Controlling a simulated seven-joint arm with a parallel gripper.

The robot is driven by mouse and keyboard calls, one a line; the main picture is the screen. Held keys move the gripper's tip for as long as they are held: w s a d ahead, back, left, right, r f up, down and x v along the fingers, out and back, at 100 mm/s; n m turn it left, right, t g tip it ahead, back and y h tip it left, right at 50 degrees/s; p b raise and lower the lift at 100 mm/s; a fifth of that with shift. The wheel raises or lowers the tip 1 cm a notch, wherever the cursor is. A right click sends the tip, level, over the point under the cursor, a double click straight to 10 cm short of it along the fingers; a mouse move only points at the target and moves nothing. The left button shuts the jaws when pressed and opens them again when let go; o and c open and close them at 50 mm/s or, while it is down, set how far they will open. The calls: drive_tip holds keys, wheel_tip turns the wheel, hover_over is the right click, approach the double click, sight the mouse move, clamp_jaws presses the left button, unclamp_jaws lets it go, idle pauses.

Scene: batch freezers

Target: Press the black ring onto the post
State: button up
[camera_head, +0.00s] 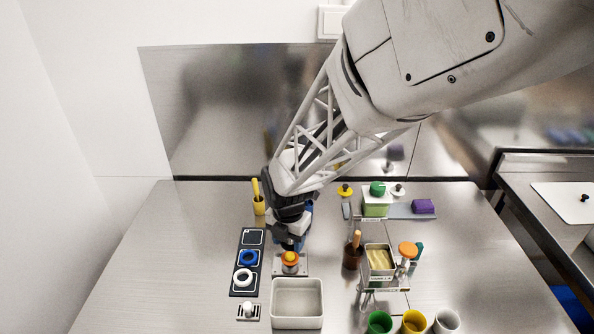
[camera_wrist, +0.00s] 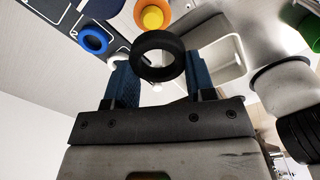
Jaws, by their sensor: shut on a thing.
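My gripper (camera_wrist: 158,75) is shut on the black ring (camera_wrist: 159,38), which sits between its two blue fingertips in the wrist view. In the head view my gripper (camera_head: 291,238) is above the table, just behind a metal plate (camera_head: 303,270) carrying an orange and yellow knob-like piece (camera_head: 290,258). The black ring cannot be made out there. The knob-like piece also shows beyond the ring in the wrist view (camera_wrist: 152,17). A short white post (camera_head: 248,309) stands on a small slotted base at the front left. The ring is apart from this post.
A dark mat (camera_head: 236,267) at left holds a blue ring (camera_head: 248,258) and a white ring (camera_head: 243,277); its far square is empty. A pale bin (camera_head: 297,303) stands in front. Bottle (camera_head: 352,252), caddy (camera_head: 380,262) and cups (camera_head: 414,321) stand at right.

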sight(288, 257)
drive_tip(key=shift+w+a, duration=0.2)
drive_tip(key=shift+w, duration=0.25)
drive_tip(key=shift+f, duration=0.15)
drive_tip(key=shift+f, duration=2.45)
drive_tip(key=shift+f, duration=0.75)
idle(0.7)
idle(0.3)
drive_tip(key=shift+o, duration=1.4)
drive_tip(key=shift+c, duration=1.3)
